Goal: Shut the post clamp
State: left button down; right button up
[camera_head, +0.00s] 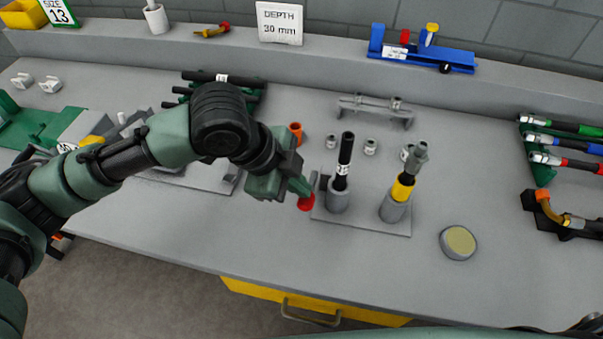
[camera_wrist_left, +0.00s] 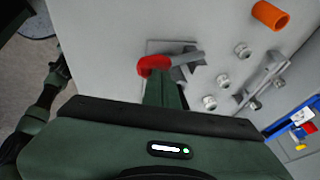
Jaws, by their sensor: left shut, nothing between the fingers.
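A grey base plate (camera_head: 370,224) carries two grey posts in the head view. The left post (camera_head: 338,200) holds a black hose (camera_head: 345,155) upright with a white label. The right post (camera_head: 394,208) holds a yellow-banded piece (camera_head: 403,187) with a grey metal fitting on top. A red knob (camera_head: 306,204), seemingly part of the post clamp, sits at the plate's left edge. My left gripper (camera_head: 301,188) is shut and empty, with its fingertips right at the red knob. In the left wrist view the fingers (camera_wrist_left: 157,88) overlap the red knob (camera_wrist_left: 152,64); contact cannot be told.
An orange cylinder (camera_head: 296,132) stands behind my left gripper. Small metal fittings (camera_head: 370,146) and a grey rack (camera_head: 375,110) are behind the posts. A round tan-topped pad (camera_head: 459,242) lies to the right. The bench front between them is clear.

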pick_arm(q)
jog(key=shift+s+a+f+t, duration=0.1)
jog(key=shift+s+f+t, duration=0.15)
jog(key=shift+f+t, duration=0.1)
jog(key=shift+s+f, duration=0.3)
jog(key=shift+f, duration=0.3)
jog(key=shift+a, duration=0.1)
jog(key=v, duration=0.7)
jog(key=shift+a+r+p, duration=0.2)
jog(key=shift+r+p, duration=0.1)
jog(key=shift+p, duration=0.05)
jog(key=shift+s, duration=0.1)
